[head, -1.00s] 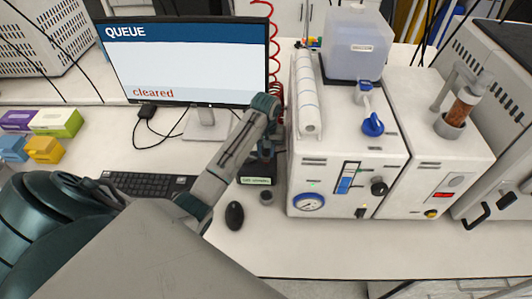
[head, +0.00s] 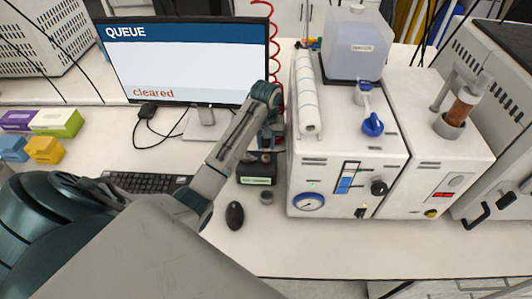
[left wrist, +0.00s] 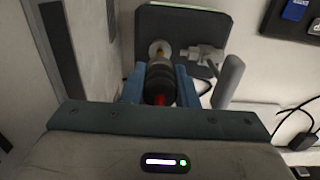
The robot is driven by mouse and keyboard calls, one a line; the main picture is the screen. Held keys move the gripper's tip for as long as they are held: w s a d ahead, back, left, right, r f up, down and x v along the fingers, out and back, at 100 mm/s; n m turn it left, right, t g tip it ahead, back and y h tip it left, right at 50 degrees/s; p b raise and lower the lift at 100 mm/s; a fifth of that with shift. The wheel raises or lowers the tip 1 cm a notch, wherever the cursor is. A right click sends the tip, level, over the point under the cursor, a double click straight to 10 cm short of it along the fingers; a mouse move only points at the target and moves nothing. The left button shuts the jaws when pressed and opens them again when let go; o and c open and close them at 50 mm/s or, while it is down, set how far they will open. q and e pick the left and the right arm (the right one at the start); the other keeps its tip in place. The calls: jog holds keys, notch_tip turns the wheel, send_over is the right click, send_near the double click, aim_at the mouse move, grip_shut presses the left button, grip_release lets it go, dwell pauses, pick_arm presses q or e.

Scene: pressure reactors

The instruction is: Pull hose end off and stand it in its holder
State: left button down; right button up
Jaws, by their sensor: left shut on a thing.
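My left gripper (head: 268,140) is beside the left wall of the white reactor cabinet, above a dark box with a pale label (head: 256,180). In the left wrist view its blue fingers (left wrist: 160,88) are shut on the hose end (left wrist: 159,76), a dark ribbed cylinder with a red glint. A pale round fitting with a brass-coloured middle (left wrist: 159,50) lies just beyond the hose end; I cannot tell whether they touch. The red coiled hose (head: 273,45) hangs behind the gripper. A small grey cup (head: 266,197) stands on the bench, possibly the holder. My right gripper is out of view.
The white cabinet with gauge and knobs (head: 345,188) stands close right of the gripper. The monitor (head: 185,60) is to the left. A mouse (head: 235,215) and keyboard (head: 140,184) lie on the bench. A valve lever (left wrist: 203,55) sits beside the fitting.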

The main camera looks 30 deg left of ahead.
pick_arm(q)
jog(key=shift+r, duration=0.85)
